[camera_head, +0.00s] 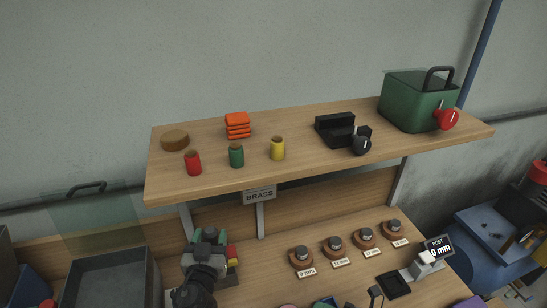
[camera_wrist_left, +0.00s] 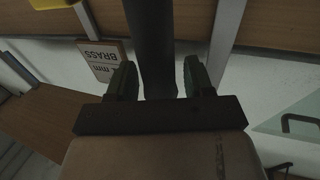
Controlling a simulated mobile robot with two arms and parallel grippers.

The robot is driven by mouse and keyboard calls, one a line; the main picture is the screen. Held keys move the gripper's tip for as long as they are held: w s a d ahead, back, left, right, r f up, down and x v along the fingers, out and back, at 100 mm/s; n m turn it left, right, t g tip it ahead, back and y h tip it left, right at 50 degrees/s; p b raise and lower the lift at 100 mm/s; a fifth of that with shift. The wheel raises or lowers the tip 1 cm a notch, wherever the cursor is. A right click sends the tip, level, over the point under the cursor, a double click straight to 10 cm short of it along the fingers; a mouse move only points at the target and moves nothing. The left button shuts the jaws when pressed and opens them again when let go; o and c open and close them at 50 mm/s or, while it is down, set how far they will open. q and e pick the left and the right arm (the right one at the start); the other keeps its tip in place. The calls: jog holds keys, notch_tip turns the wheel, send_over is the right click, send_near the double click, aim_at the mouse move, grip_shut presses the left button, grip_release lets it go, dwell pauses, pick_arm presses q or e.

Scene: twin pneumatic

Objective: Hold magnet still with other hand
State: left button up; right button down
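My left gripper (camera_head: 208,238) comes up from the bottom of the head view, over the bench just below the shelf. In the left wrist view, its two green-padded fingers (camera_wrist_left: 160,78) stand apart. A dark round post or rod (camera_wrist_left: 153,40) shows between them, with a gap at the right finger; I cannot tell whether the left finger touches it. A grey piece shows between the fingers in the head view, too small to name. I cannot pick out a magnet for sure. My right gripper is not in view.
The shelf (camera_head: 300,180) holds red, green and yellow jars, an orange stack (camera_head: 237,125), a black device and a green box (camera_head: 408,100). A BRASS sign (camera_head: 259,194) hangs below; it shows in the wrist view (camera_wrist_left: 103,60). Several knobs and a 0 mm display (camera_head: 438,247) stand right.

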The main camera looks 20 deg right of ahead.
pick_arm(q)
jog(key=shift+o, duration=0.6)
jog(key=shift+s, duration=0.1)
